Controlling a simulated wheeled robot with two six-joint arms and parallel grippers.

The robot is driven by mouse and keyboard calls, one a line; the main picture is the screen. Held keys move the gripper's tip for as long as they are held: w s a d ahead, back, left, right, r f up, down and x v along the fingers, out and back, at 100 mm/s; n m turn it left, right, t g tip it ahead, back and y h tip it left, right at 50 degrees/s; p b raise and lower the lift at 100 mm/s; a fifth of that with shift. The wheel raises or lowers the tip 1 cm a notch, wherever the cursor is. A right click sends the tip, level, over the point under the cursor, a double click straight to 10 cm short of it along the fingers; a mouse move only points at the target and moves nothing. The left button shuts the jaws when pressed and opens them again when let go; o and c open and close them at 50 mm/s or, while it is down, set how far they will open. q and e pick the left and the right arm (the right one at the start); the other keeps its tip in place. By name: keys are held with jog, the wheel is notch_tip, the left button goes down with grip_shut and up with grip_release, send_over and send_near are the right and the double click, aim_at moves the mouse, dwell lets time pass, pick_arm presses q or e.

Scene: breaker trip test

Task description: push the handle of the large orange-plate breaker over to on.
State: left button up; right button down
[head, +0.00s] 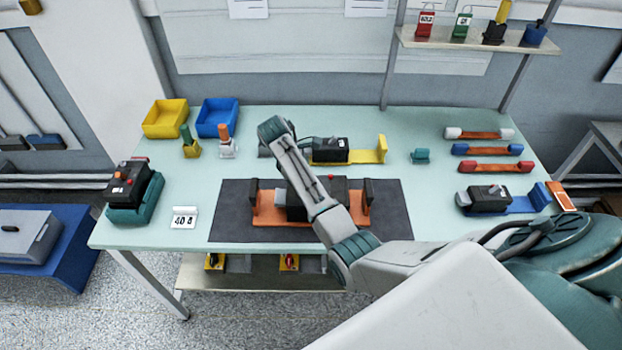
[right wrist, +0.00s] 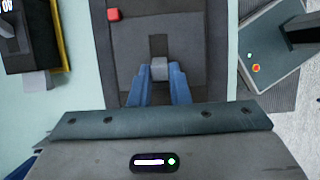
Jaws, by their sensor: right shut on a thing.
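The large orange-plate breaker (head: 335,184) lies on a dark mat in the middle of the bench, its orange plate (head: 262,207) showing at the left. My right forearm crosses in front of it and hides part of its body. In the right wrist view its dark face (right wrist: 195,40) fills the middle, with a red button and a dark slot. My right gripper (right wrist: 159,80) has its blue fingers shut on the grey handle (right wrist: 159,67), at the near end of the visible slot. The head view hides this gripper behind the arm. My left gripper is not in view.
A yellow-plate breaker (head: 329,150) stands behind. A blue-plate breaker (head: 488,198) is at the right, a teal-based unit (head: 130,190) at the left. Yellow (head: 165,119) and blue (head: 217,118) bins are behind.

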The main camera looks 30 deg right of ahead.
jog(key=shift+w+a+f+g+h, duration=0.2)
jog(key=shift+a+g+h, duration=0.15)
jog(key=shift+h, duration=0.3)
jog(key=shift+w+a+f+g+h, duration=0.2)
jog(key=shift+a+g+h, duration=0.15)
jog(key=shift+h, duration=0.3)
jog(key=c, duration=1.4)
grip_release()
jog(key=shift+o, duration=0.2)
jog(key=shift+w, duration=0.1)
